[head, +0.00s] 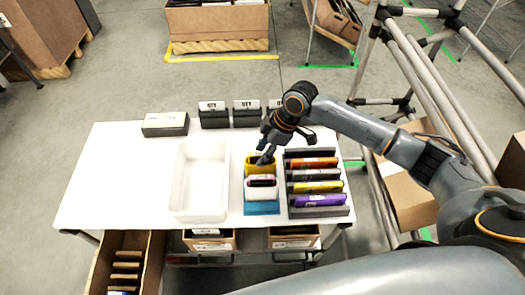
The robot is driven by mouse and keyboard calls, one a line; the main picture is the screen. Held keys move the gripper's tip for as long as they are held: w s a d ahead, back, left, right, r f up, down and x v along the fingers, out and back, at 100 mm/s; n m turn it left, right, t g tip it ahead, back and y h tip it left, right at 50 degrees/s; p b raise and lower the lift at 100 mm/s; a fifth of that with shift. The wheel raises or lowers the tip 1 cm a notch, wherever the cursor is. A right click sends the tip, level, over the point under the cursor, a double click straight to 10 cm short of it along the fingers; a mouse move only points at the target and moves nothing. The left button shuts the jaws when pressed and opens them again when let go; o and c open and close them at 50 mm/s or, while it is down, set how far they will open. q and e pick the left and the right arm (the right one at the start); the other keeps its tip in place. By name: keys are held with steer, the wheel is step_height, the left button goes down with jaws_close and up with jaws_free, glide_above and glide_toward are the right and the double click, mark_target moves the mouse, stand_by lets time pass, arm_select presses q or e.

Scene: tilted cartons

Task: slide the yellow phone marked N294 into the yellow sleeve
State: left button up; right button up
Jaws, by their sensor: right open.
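A yellow phone (318,187) lies in one slot of the dark rack (322,212) on the right part of the white table; its marking is too small to read. The yellow sleeve (250,172) stands left of the rack, at the back of a short row of sleeves. My right gripper (265,158) is open, fingers pointing down, over the yellow sleeve and partly hiding its opening. I cannot tell whether the fingertips touch the sleeve. My left gripper is not in view.
A white sleeve (262,192) and a blue one (262,208) stand in front of the yellow sleeve. Orange (314,163) and purple (320,200) phones share the rack. An empty-looking white bin (181,195) stands left. Several dark labelled boxes line the back edge.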

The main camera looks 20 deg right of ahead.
steer(key=v, duration=1.1)
steer(key=shift+d+r, duration=0.2)
steer(key=shift+r, duration=0.15)
steer(key=shift+s, duration=0.1)
step_height(320, 180, up, 7)
steer(key=w+a+p, duration=0.1)
steer(key=w+p, duration=0.1)
steer(key=p, duration=0.6)
steer(key=shift+a+f, duration=0.15)
steer(key=shift+a, duration=0.25)
steer(key=shift+s+a+f, duration=0.1)
steer(key=shift+f, duration=0.05)
